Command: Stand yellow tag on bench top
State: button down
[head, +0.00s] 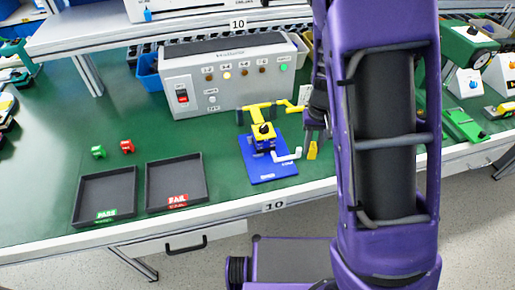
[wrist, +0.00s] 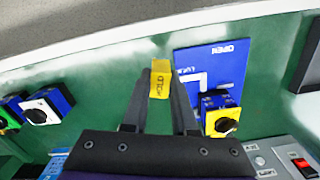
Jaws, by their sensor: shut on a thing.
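The yellow tag (wrist: 159,82) with dark lettering is between the two fingertips of my gripper (wrist: 161,98) in the wrist view. My gripper is shut on it. In the head view the tag (head: 312,150) hangs upright below my gripper (head: 314,136), just right of the blue base plate. The green bench top (head: 130,185) lies under it. I cannot tell whether the tag's lower edge touches the bench.
A blue plate (head: 270,177) carries a yellow rotary switch (head: 262,132) and a white lever, close left of the tag. A grey control box (head: 225,78) stands behind. Two dark trays (head: 106,195) (head: 176,183) lie left. Between trays and plate is bare bench.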

aim_at(159, 151)
jog(key=k+j, duration=0.1)
jog(key=j, duration=0.25)
jog(key=k+j, duration=0.15)
jog(key=j, duration=0.25)
jog(key=k+j, duration=0.1)
jog(key=j, duration=0.25)
jog(key=k+j, duration=0.1)
jog(key=j, duration=0.3)
